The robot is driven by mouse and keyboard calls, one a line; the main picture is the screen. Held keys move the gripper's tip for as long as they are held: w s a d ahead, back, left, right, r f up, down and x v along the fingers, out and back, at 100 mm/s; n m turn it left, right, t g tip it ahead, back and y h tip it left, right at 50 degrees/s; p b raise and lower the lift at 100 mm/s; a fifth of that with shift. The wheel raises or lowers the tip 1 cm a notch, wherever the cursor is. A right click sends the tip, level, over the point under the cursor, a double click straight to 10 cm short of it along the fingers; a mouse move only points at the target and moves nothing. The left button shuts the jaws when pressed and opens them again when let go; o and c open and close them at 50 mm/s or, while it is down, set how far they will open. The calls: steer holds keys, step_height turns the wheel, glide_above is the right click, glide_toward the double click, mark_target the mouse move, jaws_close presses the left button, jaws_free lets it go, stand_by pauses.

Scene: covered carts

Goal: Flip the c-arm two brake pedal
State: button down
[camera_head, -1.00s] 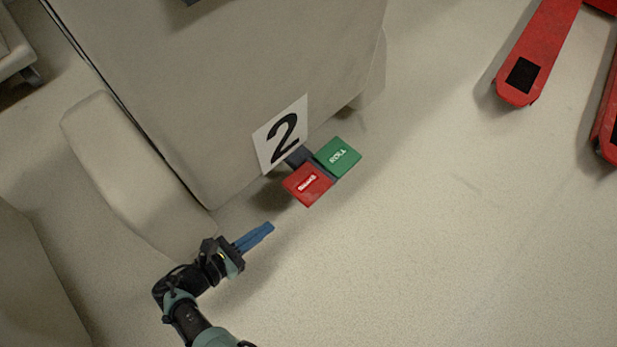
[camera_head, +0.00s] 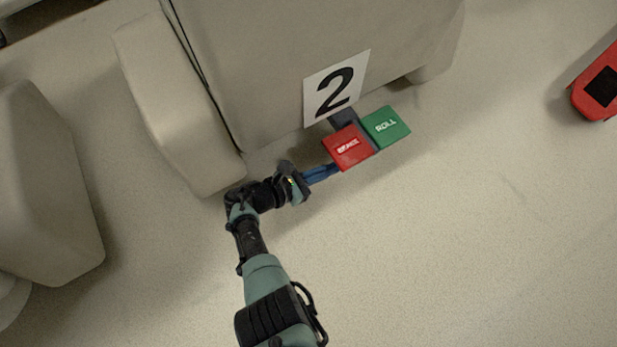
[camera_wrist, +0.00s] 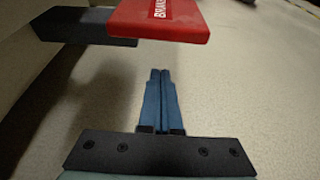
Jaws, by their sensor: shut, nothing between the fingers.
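The covered cart (camera_head: 270,50) marked with a "2" sign (camera_head: 335,90) has a two-part pedal low at its side. The red brake pedal (camera_head: 348,147) is on the left and the green roll pedal (camera_head: 386,127) on the right. My gripper (camera_head: 333,171), with blue fingers, is shut and empty, its tips at the lower left edge of the red pedal. In the wrist view the red pedal (camera_wrist: 160,27) is above and beyond my shut fingertips (camera_wrist: 160,74), which look lower than it. Whether they touch cannot be told.
A dark pedal bar (camera_wrist: 80,26) joins the cart in the wrist view. A rounded cart foot (camera_head: 175,110) is left of my gripper. Another covered object (camera_head: 45,190) stands at far left, a red fork (camera_head: 600,88) at right. The floor at lower right is clear.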

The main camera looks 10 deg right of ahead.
mark_target(333, 158)
steer(key=shift+r+p, duration=1)
steer(key=shift+r, duration=1.05)
steer(key=shift+r, duration=0.1)
step_height(333, 158, up, 2)
steer(key=g+y+p, duration=0.1)
steer(key=y+p, duration=0.1)
steer(key=p, duration=0.5)
steer(key=shift+y, duration=0.3)
steer(key=shift+w+d+r+p, duration=0.1)
steer(key=shift+r+p, duration=0.3)
steer(key=shift+p, duration=0.45)
